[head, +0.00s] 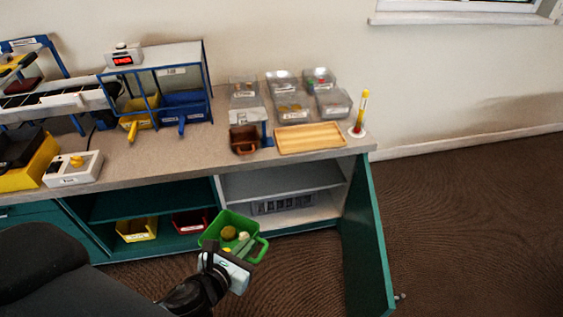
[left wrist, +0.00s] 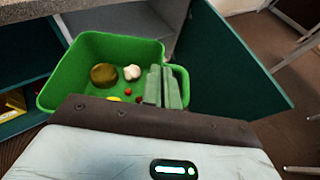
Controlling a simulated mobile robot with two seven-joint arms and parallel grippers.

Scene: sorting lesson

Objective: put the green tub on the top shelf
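The green tub (head: 221,226) hangs in the air in front of the open cabinet, tilted towards the head camera. It holds a round brown-yellow piece, a white piece and small red ones. My left gripper (head: 238,251) is at its near right side, by the handle. In the left wrist view, the fingers (left wrist: 162,87) reach the wall of the tub (left wrist: 75,82) next to the handle and look closed on it. The top shelf (head: 280,180) is the pale board in the cabinet's right compartment; its visible surface is bare. My right gripper is out of view.
A grey crate (head: 283,204) stands under that shelf. The teal door (head: 366,250) is swung open on the right. A yellow bin (head: 137,229) and a red bin (head: 190,221) stand in the left compartment. The countertop (head: 190,150) above carries bins, trays and devices.

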